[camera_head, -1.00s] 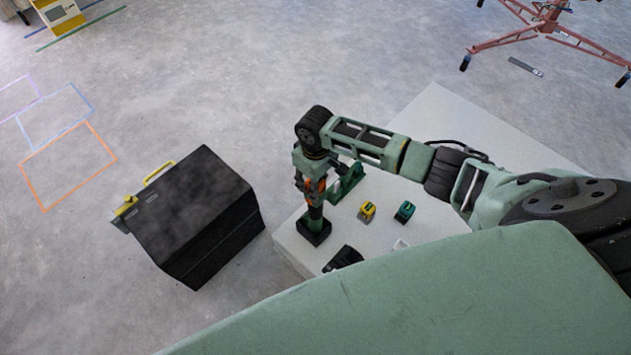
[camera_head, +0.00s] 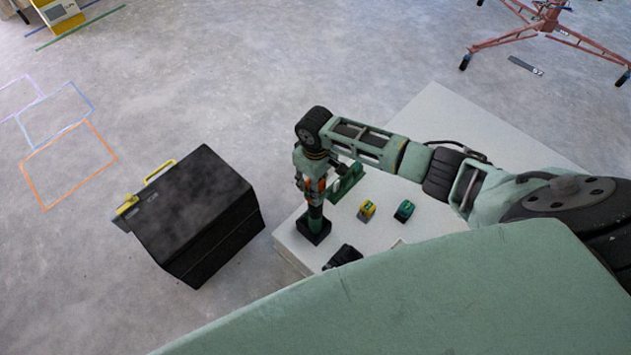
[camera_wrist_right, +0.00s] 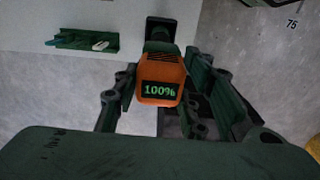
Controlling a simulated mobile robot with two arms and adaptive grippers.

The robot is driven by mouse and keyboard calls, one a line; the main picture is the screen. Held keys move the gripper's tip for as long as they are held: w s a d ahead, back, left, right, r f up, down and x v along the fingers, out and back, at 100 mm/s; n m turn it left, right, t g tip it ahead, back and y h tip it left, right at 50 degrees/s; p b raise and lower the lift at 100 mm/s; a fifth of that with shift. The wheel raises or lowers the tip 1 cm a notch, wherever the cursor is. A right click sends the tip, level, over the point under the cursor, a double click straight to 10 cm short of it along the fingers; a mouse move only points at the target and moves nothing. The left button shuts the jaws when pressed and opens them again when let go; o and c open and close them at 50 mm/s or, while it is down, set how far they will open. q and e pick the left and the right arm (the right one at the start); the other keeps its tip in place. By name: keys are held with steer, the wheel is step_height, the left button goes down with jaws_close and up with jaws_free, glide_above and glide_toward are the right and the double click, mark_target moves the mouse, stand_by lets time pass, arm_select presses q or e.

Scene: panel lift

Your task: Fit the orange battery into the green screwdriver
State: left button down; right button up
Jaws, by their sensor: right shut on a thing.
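My right gripper (camera_head: 316,186) is at the near-left part of the white table and points down. It is shut on the orange battery (camera_wrist_right: 160,72), whose display reads 100%; its fingers flank the battery in the right wrist view. Some of its orange also shows between the fingers in the head view (camera_head: 319,184). Directly below is the green screwdriver (camera_head: 315,212), upright on a black foot (camera_head: 314,232). The gripper hides the screwdriver's upper end, and I cannot tell how deep the battery sits in it. My left gripper is not in view.
On the white table (camera_head: 440,120) are a green rack (camera_head: 347,184) beside the gripper, a yellow battery (camera_head: 367,210), a teal battery (camera_head: 404,210) and a black object (camera_head: 344,256). A black box (camera_head: 205,215) with yellow handles stands on the floor to the left.

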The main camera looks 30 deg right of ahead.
steer(key=o, duration=1.4)
step_height(320, 180, up, 12)
steer(key=shift+r, duration=0.1)
